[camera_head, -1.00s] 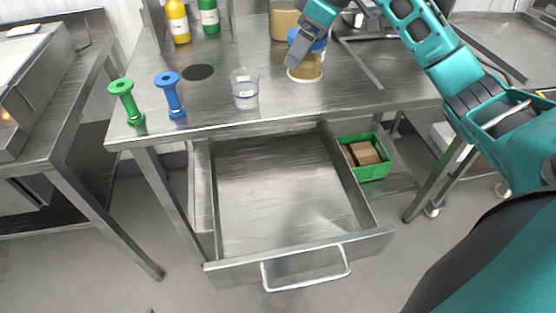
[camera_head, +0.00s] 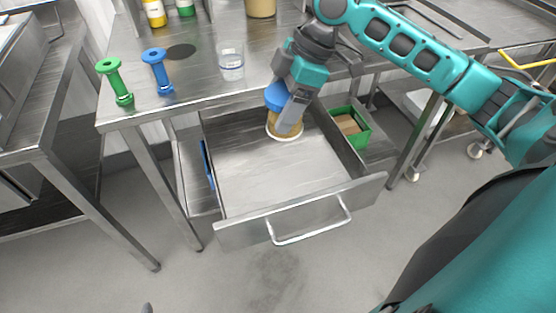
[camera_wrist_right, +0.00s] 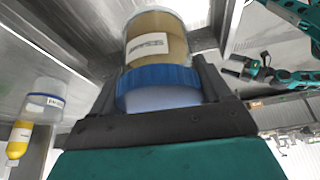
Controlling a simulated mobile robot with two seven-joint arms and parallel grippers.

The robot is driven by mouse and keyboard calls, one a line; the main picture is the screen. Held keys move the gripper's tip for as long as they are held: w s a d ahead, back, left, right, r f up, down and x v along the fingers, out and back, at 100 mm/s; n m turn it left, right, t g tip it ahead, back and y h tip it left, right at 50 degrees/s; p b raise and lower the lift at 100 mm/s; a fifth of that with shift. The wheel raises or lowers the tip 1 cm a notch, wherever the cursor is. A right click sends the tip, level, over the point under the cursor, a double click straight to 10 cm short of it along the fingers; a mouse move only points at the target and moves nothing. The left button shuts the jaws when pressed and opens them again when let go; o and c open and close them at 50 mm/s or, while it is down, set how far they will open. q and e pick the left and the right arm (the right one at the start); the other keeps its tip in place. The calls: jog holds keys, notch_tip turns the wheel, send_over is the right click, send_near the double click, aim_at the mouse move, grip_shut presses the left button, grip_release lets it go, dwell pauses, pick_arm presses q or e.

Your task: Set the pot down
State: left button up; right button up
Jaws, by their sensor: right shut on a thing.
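The pot is a clear jar with brown contents (camera_head: 272,128) and a blue lid (camera_head: 274,96). My right gripper (camera_head: 291,112) is shut on it from above. It is inside the open drawer (camera_head: 300,223), at the back, low over or on the drawer floor; I cannot tell if it touches. In the right wrist view the jar (camera_wrist_right: 157,22) with a white label points away from the jaws, which grip at the blue lid (camera_wrist_right: 158,80). A teal arm with a small dark gripper (camera_wrist_right: 240,68) shows at the right there, likely my left; its jaws are unclear.
The steel table (camera_head: 205,85) stands over the drawer, with a clear cup (camera_head: 231,62), blue spool-shaped stand (camera_head: 158,72) and green one (camera_head: 114,82) on it. A green crate (camera_head: 362,138) with a cardboard box is right of the drawer. The front of the drawer floor is bare.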

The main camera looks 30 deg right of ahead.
notch_tip(320, 180, down, 16)
jog(key=b, duration=0.2)
jog(key=shift+b, duration=0.3)
jog(key=shift+f, duration=0.2)
jog(key=shift+f, duration=0.15)
jog(key=o, duration=1.1)
jog(key=p+v, duration=0.1)
jog(key=v, duration=1.1)
jog(key=shift+p, duration=0.4)
